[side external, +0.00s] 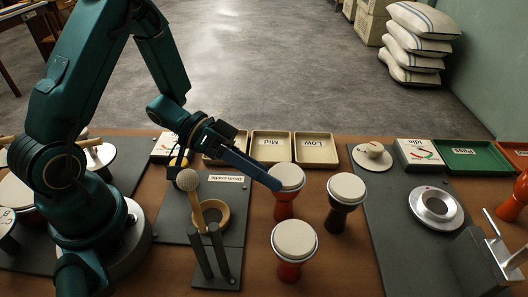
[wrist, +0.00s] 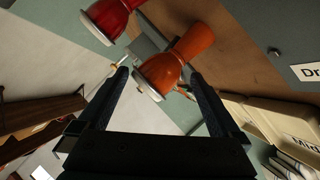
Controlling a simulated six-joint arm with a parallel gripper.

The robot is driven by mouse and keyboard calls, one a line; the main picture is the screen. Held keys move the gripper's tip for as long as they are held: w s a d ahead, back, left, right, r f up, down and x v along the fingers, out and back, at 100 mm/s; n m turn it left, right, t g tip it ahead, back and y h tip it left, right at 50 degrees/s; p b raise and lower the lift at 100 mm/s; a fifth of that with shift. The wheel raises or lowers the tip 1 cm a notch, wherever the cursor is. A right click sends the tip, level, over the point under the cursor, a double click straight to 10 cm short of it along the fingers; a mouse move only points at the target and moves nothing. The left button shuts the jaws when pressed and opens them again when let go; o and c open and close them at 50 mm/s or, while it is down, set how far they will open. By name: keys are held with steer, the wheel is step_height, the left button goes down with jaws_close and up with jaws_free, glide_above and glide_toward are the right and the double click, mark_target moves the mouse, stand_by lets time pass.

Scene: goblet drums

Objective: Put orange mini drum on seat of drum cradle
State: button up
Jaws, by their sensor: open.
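The orange mini drum (wrist: 185,55) appears between my fingertips in the wrist view. It seems to be the upright drum with a cream head (side external: 288,176) at the finger's tip in the side view. My gripper (side external: 274,182) is open, and one blue finger reaches to the head's left edge. Whether it touches cannot be told, and the other finger is hidden in the side view. The drum cradle (side external: 194,262) stands to the left on a dark board, with dark posts and a wooden ring seat (side external: 225,216) that looks empty.
A red drum (wrist: 108,18) is close by in the wrist view. In the side view, a dark drum (side external: 346,190) stands right of the orange one and another drum (side external: 295,240) in front. A mallet (side external: 188,181) rises by the cradle. Trays (side external: 316,150) lie behind.

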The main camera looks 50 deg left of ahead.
steer(key=shift+r+x, duration=0.1)
steer(key=shift+x, duration=1.6)
steer(key=shift+r+x, duration=0.15)
steer(key=shift+x, duration=1.5)
steer(key=shift+w+d, duration=0.1)
steer(key=c, duration=1.3)
steer(key=shift+r, duration=0.15)
